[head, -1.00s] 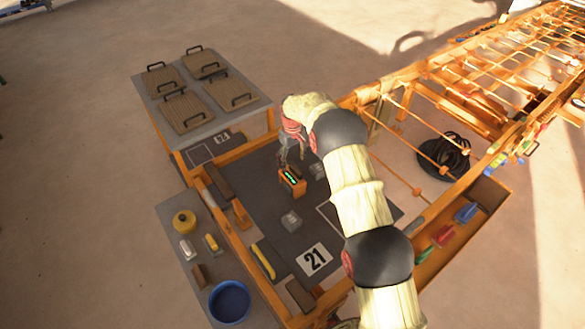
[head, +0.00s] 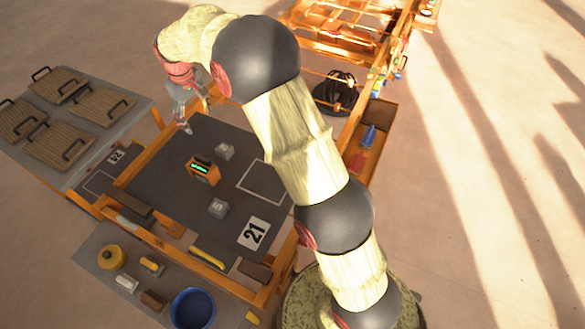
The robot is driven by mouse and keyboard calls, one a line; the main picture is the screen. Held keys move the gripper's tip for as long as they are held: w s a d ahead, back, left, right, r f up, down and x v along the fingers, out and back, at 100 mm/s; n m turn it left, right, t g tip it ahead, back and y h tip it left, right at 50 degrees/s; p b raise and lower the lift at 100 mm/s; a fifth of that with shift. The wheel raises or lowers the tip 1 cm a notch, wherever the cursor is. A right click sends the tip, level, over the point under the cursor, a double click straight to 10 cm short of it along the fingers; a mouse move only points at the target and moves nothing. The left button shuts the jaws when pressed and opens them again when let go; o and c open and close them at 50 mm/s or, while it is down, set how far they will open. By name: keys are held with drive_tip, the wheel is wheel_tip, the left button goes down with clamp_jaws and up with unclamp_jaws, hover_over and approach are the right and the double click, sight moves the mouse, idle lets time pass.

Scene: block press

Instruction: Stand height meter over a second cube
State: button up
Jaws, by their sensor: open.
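The height meter (head: 203,169), an orange block-like device with a lit green display, stands on the dark work surface (head: 165,168). One grey cube (head: 224,151) sits to its upper right and another grey cube (head: 218,208) sits below it to the right. Both cubes are apart from the meter, and nothing visible lies under it that I can tell. My gripper (head: 185,129) is open and empty. It hangs near the back edge of the dark surface, above and left of the meter, apart from it.
A grey table with several handled wooden boards (head: 60,145) stands at left. A side shelf holds a yellow round item (head: 111,257) and a blue bowl (head: 193,308). An orange frame edges the work surface. A white outlined square (head: 263,182) on it is empty.

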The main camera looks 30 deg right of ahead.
drive_tip(key=s+d+r+m+t, duration=0.1)
drive_tip(key=s+d+r, duration=0.2)
drive_tip(key=s+r, duration=0.6)
drive_tip(key=s+d+r+m+t, duration=0.1)
drive_tip(key=s+d+r, duration=0.3)
drive_tip(key=s+r, duration=0.5)
drive_tip(key=s+d+f+m+t, duration=0.1)
drive_tip(key=s+d, duration=0.1)
drive_tip(key=s, duration=1)
drive_tip(key=s+d+f+m+t, duration=0.1)
drive_tip(key=s+d+m, duration=0.1)
drive_tip(key=s, duration=1.1)
drive_tip(key=shift+w, duration=0.1)
wheel_tip(320, 180, down, 3)
drive_tip(key=b, duration=0.3)
